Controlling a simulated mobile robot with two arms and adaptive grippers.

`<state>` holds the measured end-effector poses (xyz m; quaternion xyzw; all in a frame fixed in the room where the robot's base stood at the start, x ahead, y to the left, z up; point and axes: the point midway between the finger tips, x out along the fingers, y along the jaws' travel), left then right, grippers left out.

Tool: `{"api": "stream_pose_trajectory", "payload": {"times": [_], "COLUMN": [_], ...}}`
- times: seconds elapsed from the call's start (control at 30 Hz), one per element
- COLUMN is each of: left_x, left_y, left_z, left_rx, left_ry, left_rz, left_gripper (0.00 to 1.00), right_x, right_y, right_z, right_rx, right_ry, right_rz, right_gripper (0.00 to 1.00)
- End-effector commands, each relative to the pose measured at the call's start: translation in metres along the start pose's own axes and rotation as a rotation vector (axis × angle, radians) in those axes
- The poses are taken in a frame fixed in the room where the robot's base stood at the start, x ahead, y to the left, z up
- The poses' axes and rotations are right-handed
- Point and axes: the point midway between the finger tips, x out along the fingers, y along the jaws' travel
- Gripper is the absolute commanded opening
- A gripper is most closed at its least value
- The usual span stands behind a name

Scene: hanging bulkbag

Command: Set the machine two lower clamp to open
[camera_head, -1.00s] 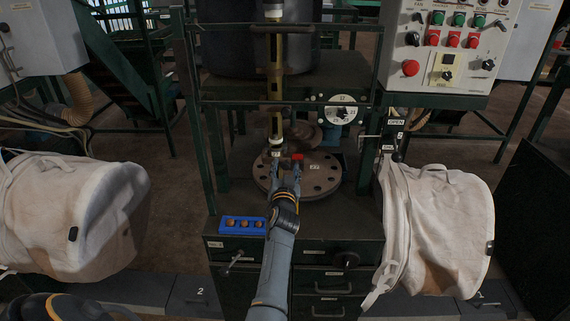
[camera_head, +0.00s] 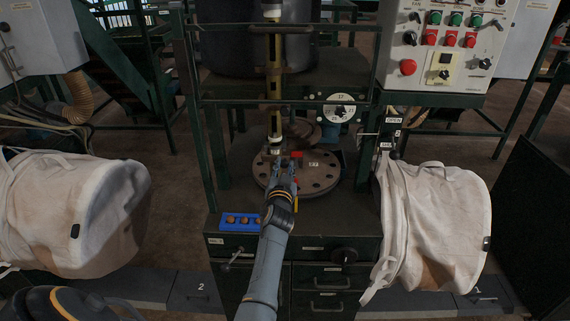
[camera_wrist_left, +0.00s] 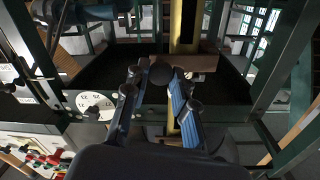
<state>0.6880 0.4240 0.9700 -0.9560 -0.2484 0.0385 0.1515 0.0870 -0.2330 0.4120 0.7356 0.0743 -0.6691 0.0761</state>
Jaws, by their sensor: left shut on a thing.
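My left gripper (camera_head: 278,170) reaches up from below, over the grey flanged disc (camera_head: 325,182) on the machine's dark green top. In the left wrist view its blue-grey fingers (camera_wrist_left: 159,88) are shut on a dark round knob (camera_wrist_left: 158,73). A small red piece (camera_head: 297,155) shows just right of the fingers in the head view. A yellow upright bar (camera_head: 275,85) comes down behind the gripper, and its foot is partly hidden. It also shows in the left wrist view (camera_wrist_left: 184,25). I cannot tell which part is the lower clamp. My right gripper is not in view.
A white dial (camera_head: 339,108) and an OPEN label (camera_head: 393,120) are at the machine's right. A blue tray (camera_head: 241,222) is at its front left. White bags flank it at left (camera_head: 85,215) and right (camera_head: 437,225). A control panel (camera_head: 440,45) is upper right.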

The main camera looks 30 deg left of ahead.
Motion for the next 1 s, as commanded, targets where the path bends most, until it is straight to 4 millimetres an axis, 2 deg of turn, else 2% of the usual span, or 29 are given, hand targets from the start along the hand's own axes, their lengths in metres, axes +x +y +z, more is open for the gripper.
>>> {"api": "stream_pose_trajectory", "payload": {"times": [0.03, 0.3, 0.4, 0.5, 0.63, 0.77, 1.0], "left_x": [-0.002, -0.013, -0.017, -0.021, -0.026, -0.029, -0.032], "left_y": [-0.004, -0.017, -0.023, -0.029, -0.037, -0.044, -0.059], "left_z": [-0.004, -0.003, 0.000, 0.006, 0.013, 0.019, 0.029], "left_rx": [0.008, 0.014, 0.015, 0.015, 0.014, 0.013, 0.009], "left_ry": [0.001, 0.051, 0.079, 0.108, 0.148, 0.187, 0.256], "left_rz": [0.019, 0.185, 0.269, 0.361, 0.477, 0.595, 0.800], "left_gripper": [0.00, 0.00, 0.00, 0.00, 0.00, 0.00, 0.00], "right_x": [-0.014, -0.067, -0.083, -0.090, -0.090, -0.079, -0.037], "right_y": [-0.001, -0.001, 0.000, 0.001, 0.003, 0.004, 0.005], "right_z": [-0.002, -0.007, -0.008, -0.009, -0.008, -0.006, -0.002], "right_rx": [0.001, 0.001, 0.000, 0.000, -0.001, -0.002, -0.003], "right_ry": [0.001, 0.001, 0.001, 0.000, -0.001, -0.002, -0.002], "right_rz": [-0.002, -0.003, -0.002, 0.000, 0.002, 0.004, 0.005], "right_gripper": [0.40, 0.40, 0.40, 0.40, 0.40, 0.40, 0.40]}}
